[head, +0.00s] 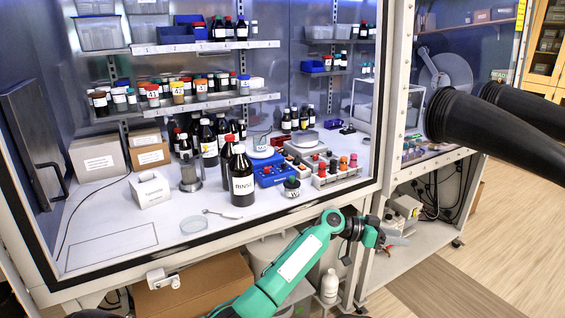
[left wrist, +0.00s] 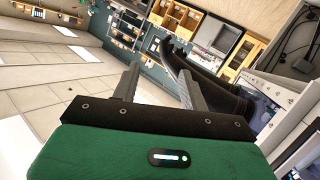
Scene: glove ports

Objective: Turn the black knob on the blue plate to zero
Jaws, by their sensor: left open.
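A blue block (head: 268,178) stands on the cabinet floor, behind the front window. Small red and dark knobs show on its top, too small to tell which is the black one or where it points. My left gripper (head: 396,239) is outside the cabinet, in front of and to the right of the block, well apart from it. In the left wrist view my left gripper (left wrist: 158,82) has its two grey fingers apart with nothing between them. My right gripper is not in view.
A dark bottle (head: 242,186) stands left of the blue block, and a rack of coloured caps (head: 338,178) stands to its right. A small round black-topped item (head: 292,187) is in front. Black glove sleeves (head: 490,115) stick out at the right.

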